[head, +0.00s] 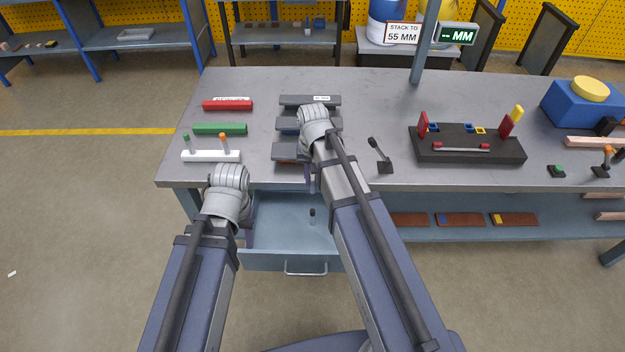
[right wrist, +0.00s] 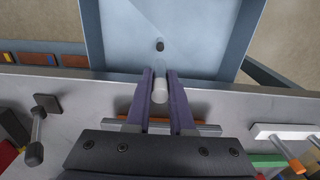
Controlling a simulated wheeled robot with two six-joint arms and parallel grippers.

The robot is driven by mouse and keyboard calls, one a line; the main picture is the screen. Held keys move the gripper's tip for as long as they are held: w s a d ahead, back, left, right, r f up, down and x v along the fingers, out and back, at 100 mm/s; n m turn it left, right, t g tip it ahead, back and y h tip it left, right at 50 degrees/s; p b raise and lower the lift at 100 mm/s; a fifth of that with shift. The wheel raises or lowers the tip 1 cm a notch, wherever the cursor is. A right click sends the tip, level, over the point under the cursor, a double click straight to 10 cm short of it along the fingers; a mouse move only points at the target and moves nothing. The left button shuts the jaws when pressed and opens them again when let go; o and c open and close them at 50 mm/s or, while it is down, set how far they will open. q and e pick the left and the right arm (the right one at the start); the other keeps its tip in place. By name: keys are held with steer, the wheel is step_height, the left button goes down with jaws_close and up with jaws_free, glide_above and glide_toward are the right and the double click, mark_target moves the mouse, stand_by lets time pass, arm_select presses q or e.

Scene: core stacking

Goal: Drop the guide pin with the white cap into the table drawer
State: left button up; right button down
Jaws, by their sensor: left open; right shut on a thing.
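The pin with the white cap (right wrist: 160,88) is between the two purple fingers of my right gripper (right wrist: 160,80) in the right wrist view. The gripper is shut on it at the table's front edge, with the open drawer beyond. The drawer (head: 275,212) is pulled out under the table. It also shows in the right wrist view (right wrist: 200,35). My left gripper (head: 248,226) is open, partly hidden by its wrist, near the drawer's left side.
A dark pin (head: 312,214) is in the drawer. A white block (head: 211,156) with green-topped and orange-topped pins lies at the table's left, near green (head: 220,129) and red bars (head: 227,105). Dark bars lie around my right wrist. A small lever (head: 380,157) stands to the right.

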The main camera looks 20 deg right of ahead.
mark_target(313, 192)
steer(key=shift+f+b, duration=2.55)
steer(key=shift+f, duration=0.25)
steer(key=shift+r, duration=0.1)
steer(key=c, duration=0.7)
jaws_free()
step_height(313, 192, up, 8)
steer(key=p, duration=0.8)
